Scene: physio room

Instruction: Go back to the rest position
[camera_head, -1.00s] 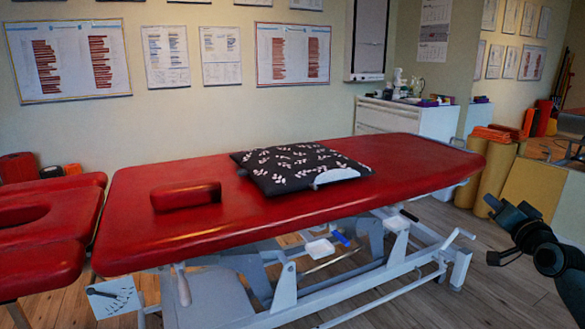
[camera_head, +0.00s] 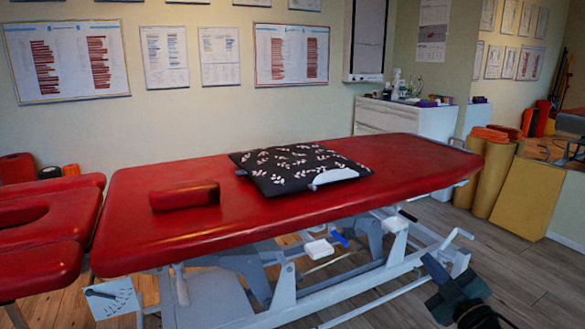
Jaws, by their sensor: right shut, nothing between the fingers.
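My right gripper (camera_head: 440,287) is at the lower right of the head view, dark and low, in front of the right end of the massage table's frame. It is shut and I see nothing held in it. My left gripper is not in the picture. The red massage table (camera_head: 400,170) stands apart from the gripper, above and to the left of it in the view.
A dark leaf-patterned pillow (camera_head: 290,165) and a red block (camera_head: 184,195) lie on the massage table. A red headrest section (camera_head: 50,225) is at the left. Tan rolls (camera_head: 490,180) stand at the right. Wooden floor (camera_head: 525,270) is free at the lower right.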

